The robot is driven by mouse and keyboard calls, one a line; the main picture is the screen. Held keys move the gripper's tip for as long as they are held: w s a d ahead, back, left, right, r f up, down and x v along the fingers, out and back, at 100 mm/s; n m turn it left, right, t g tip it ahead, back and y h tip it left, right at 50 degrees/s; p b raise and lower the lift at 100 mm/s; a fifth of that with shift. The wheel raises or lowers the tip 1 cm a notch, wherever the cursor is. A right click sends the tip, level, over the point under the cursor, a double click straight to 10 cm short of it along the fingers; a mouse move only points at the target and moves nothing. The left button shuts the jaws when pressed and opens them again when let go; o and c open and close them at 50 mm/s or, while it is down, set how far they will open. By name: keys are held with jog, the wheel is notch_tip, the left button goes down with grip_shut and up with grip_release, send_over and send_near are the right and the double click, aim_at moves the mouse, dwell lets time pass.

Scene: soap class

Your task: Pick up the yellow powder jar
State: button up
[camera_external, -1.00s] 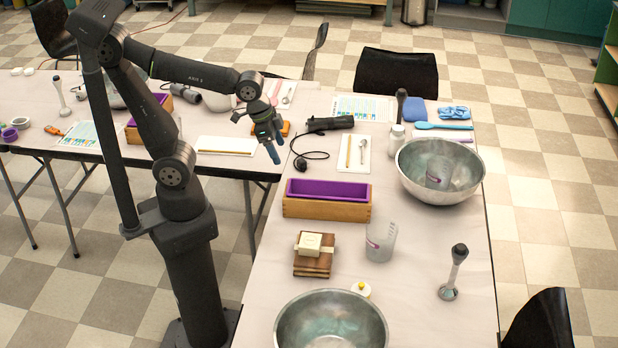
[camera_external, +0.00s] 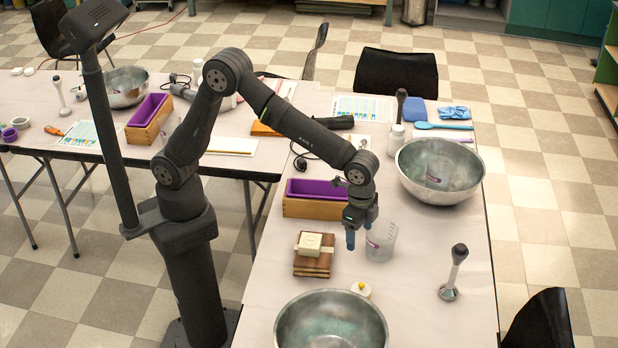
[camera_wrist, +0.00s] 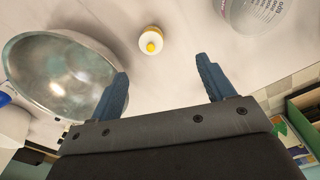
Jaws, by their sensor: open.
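The yellow powder jar (camera_external: 361,289) is small and white with a yellow knob. It stands on the table just behind the front metal bowl, in front of the measuring cup. It also shows in the wrist view (camera_wrist: 151,41), at the top and ahead of the gap between my fingers. My gripper (camera_external: 358,238) points down above the table, between the soap blocks and the measuring cup, farther back than the jar. In the wrist view my gripper (camera_wrist: 165,80) has its two blue fingers apart with nothing between them.
A metal bowl (camera_external: 331,326) stands in front of the jar. A clear measuring cup (camera_external: 381,244) is close right of my gripper. Soap on wooden blocks (camera_external: 313,258) is at left, a purple-lined wooden mold (camera_external: 327,190) behind. A stick blender (camera_external: 453,272) stands at right.

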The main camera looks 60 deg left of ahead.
send_over(360, 290)
notch_tip(360, 290, down, 4)
jog(key=r, duration=0.1)
jog(key=shift+m, duration=0.4)
notch_tip(360, 290, down, 13)
jog(key=shift+w+a+r, duration=0.1)
jog(key=shift+r, duration=0.05)
jog(key=shift+w+a+f, duration=0.15)
jog(key=shift+f, duration=2.55)
jog(key=shift+c, duration=0.2)
jog(key=c, duration=1.1)
jog(key=o, duration=1.1)
jog(key=shift+o, duration=0.2)
